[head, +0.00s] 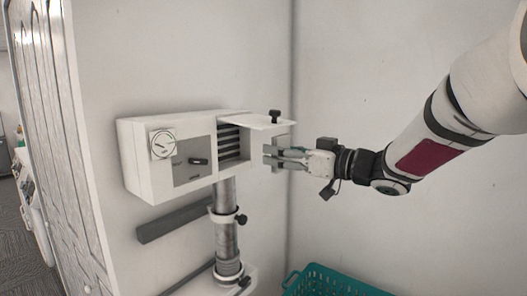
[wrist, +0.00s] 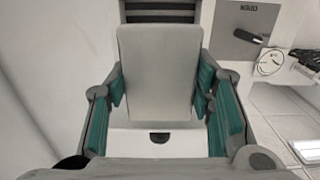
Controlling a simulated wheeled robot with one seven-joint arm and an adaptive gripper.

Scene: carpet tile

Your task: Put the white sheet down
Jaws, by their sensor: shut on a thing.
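My gripper (wrist: 160,90) is shut on the white sheet (wrist: 157,65), a flat pale plate with rounded corners between its teal pads. In the wrist view the sheet is in front of dark horizontal slots. In the head view my gripper (head: 271,158) is just right of the white box's slotted opening, its fingers level, and the sheet itself is hard to make out there. A white plate with a black knob (head: 258,121) juts out from the top of the box, above the fingers. I cannot tell whether the sheet touches the box.
The white box (head: 140,165) has a dial (head: 163,144) and a grey front panel (head: 194,161). It stands on a metal post (head: 225,240) with black-knobbed clamps, close to the wall. A teal basket (head: 335,282) is at the bottom right. The space right of the box is clear except my arm.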

